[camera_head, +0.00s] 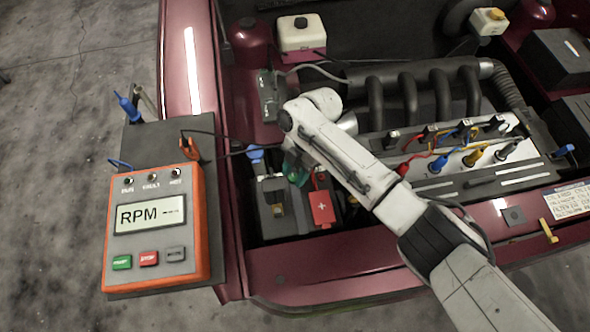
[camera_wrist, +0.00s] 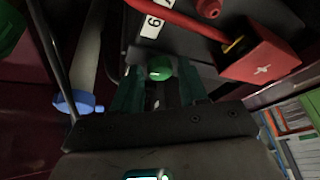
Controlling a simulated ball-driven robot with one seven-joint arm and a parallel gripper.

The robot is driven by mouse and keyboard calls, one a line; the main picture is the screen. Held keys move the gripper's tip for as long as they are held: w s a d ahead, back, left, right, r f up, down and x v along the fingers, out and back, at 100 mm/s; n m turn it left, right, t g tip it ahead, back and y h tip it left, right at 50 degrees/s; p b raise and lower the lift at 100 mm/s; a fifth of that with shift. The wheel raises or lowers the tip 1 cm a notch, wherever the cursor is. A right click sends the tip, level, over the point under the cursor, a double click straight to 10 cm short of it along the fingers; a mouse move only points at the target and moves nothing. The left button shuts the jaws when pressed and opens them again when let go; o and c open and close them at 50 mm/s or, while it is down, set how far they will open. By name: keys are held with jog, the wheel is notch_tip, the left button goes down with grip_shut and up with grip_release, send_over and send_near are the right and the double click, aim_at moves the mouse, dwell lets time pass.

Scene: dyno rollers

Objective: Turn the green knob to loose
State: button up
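The green knob (camera_wrist: 159,68) is a small bright green round piece in the wrist view, in front of a dark block. My gripper (camera_wrist: 160,80) has dark green fingers, one to the left and one to the right of the knob. Narrow gaps seem to show between the knob and the fingers, so the gripper looks open around it. I cannot tell how deep the knob sits between the tips. In the head view my gripper (camera_head: 296,174) is low over the battery area, and my arm mostly hides it. I cannot make out the knob there.
A red terminal cover with a plus sign (camera_head: 321,207) is close at right, also in the wrist view (camera_wrist: 265,58). A blue piece (camera_wrist: 76,103) is at left. A dark green round thing (camera_wrist: 8,28) is at the left edge. An orange RPM meter (camera_head: 153,228) stands left.

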grip_shut()
jog(key=shift+r+m+p, duration=0.1)
jog(key=shift+m+p, duration=0.2)
jog(key=shift+m, duration=0.1)
jog(key=m+t+p, duration=0.1)
jog(key=m, duration=0.1)
jog(key=m+y+p, duration=0.1)
jog(key=m, duration=0.1)
jog(key=shift+s+d+m+t+p, duration=0.2)
jog(key=shift+m+t+p, duration=0.1)
jog(key=shift+m+t, duration=0.1)
jog(key=m+p, duration=0.1)
jog(key=m, duration=0.1)
jog(key=m+t+y+p, duration=0.1)
jog(key=m, duration=0.1)
jog(key=shift+s+m+t, duration=0.2)
jog(key=shift+m+t, duration=0.1)
jog(key=m+t+p, duration=0.2)
jog(key=m, duration=0.3)
jog(key=shift+s, duration=0.15)
jog(key=shift+a+m+t+h+p, duration=0.1)
jog(key=shift+m+t+h+p, duration=0.45)
jog(key=shift+m, duration=1.85)
jog(key=shift+t, duration=0.35)
